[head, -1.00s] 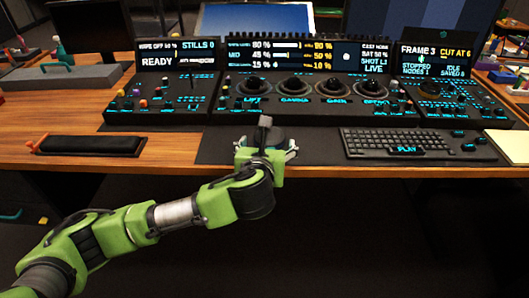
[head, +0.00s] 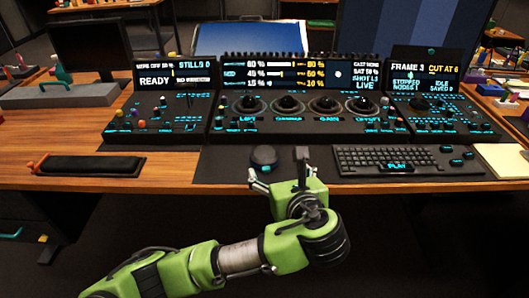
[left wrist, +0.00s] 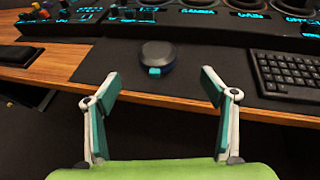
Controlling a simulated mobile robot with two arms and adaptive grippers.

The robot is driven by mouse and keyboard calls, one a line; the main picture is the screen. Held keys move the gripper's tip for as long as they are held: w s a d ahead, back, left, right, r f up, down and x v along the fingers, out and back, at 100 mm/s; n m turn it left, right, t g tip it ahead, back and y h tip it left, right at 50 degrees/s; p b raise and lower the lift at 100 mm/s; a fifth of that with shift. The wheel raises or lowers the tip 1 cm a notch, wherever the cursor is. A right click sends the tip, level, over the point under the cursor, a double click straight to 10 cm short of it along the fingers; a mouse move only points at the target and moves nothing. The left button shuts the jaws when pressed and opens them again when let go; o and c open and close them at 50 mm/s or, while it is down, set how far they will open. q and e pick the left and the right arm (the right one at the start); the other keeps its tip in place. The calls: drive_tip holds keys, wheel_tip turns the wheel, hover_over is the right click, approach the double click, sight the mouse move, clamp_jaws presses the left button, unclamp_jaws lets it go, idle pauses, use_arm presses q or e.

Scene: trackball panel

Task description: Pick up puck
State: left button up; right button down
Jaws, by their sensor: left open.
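The puck (head: 264,157) is a dark, low round piece on the dark desk mat, left of the keyboard. In the left wrist view the puck (left wrist: 158,54) shows a small cyan mark on its near side and lies beyond the fingertips, roughly between their lines. My left gripper (head: 278,177) is at the desk's front edge, on the near, right side of the puck in the head view. In the left wrist view its two fingers (left wrist: 160,86) are spread wide with nothing between them. My right gripper is not in view.
The keyboard (head: 395,160) lies right of the puck. The control panel (head: 300,126) with trackballs stands behind it. A black wrist rest (head: 90,165) lies on the wood at left, a pale notepad (head: 502,160) at right. The mat around the puck is clear.

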use_arm(q)
drive_tip(key=y, duration=0.1)
drive_tip(key=b, duration=0.1)
approach(264, 151)
drive_tip(key=w, duration=0.1)
drive_tip(key=w+f, duration=0.2)
drive_tip(key=shift+a+f+n, duration=0.15)
drive_tip(key=shift+a+n, duration=0.15)
drive_tip(key=shift+n, duration=0.1)
drive_tip(key=shift+b+x, duration=0.75)
drive_tip(key=shift+x, duration=2.2)
drive_tip(key=shift+s+a, duration=0.1)
drive_tip(key=c, duration=1.1)
drive_tip(key=shift+c, duration=0.4)
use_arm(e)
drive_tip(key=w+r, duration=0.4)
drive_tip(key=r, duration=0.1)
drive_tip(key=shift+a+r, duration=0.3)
